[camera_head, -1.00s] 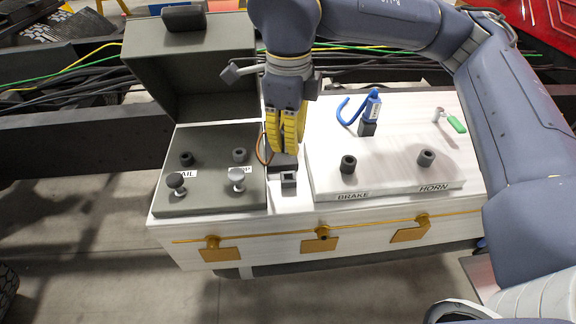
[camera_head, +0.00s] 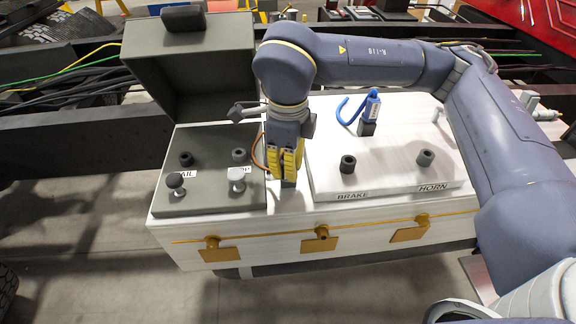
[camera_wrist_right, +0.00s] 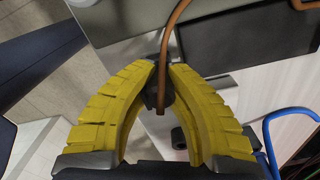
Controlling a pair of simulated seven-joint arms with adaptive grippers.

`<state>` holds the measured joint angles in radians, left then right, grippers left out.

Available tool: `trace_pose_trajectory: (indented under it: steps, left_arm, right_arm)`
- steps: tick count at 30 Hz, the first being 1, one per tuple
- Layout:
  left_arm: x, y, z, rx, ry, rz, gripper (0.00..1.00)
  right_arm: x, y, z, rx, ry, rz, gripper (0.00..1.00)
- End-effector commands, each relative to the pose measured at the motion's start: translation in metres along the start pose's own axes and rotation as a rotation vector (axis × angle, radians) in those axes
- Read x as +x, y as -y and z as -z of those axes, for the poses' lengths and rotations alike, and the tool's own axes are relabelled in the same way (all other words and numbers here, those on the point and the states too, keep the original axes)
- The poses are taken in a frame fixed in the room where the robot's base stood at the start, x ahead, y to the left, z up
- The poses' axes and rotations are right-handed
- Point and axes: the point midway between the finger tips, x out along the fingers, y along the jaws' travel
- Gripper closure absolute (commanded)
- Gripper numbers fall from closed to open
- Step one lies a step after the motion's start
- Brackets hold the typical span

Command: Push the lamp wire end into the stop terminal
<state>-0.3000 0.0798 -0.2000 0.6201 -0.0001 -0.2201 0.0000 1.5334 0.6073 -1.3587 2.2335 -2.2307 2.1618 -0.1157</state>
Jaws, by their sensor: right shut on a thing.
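The lamp wire (camera_head: 258,152) is a thin brown loop beside my right gripper. In the right wrist view the brown wire (camera_wrist_right: 166,45) comes down between the yellow fingers. My right gripper (camera_head: 285,182) points down, shut on the wire, over the white strip between the grey panel and the raised white panel. Its fingertips also show in the right wrist view (camera_wrist_right: 161,85), by a small dark grey block. The stop terminal (camera_head: 239,155) is a grey post on the grey panel, left of the gripper. Its label is partly hidden, only a final P showing. My left gripper is not in view.
The grey panel also bears the tail post (camera_head: 186,159) and two knobs (camera_head: 237,176). Its open lid (camera_head: 185,75) stands behind.

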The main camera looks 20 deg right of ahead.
Motion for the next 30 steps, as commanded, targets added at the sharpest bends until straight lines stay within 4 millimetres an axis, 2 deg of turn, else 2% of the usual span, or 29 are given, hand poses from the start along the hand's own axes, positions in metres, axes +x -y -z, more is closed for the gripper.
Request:
trace_pose_trajectory:
  steps: [9, 10, 15, 27, 30]
  left_arm:
    - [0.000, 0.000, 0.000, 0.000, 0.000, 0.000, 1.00]
    - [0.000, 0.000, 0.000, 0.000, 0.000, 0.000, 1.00]
    - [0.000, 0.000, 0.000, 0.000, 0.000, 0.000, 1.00]
    - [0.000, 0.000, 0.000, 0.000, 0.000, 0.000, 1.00]
    - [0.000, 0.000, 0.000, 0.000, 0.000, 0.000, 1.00]
  right_arm:
    - [0.004, 0.000, 0.000, 0.000, -0.002, 0.000, 1.00]
    - [0.004, 0.000, 0.000, 0.000, -0.001, 0.000, 0.86]
    - [0.004, 0.000, 0.000, 0.000, -0.001, 0.000, 0.67]
    - [0.004, -0.001, 0.000, 0.000, -0.001, -0.002, 0.67]
    - [-0.010, 0.001, 0.000, 0.000, 0.002, 0.003, 0.67]
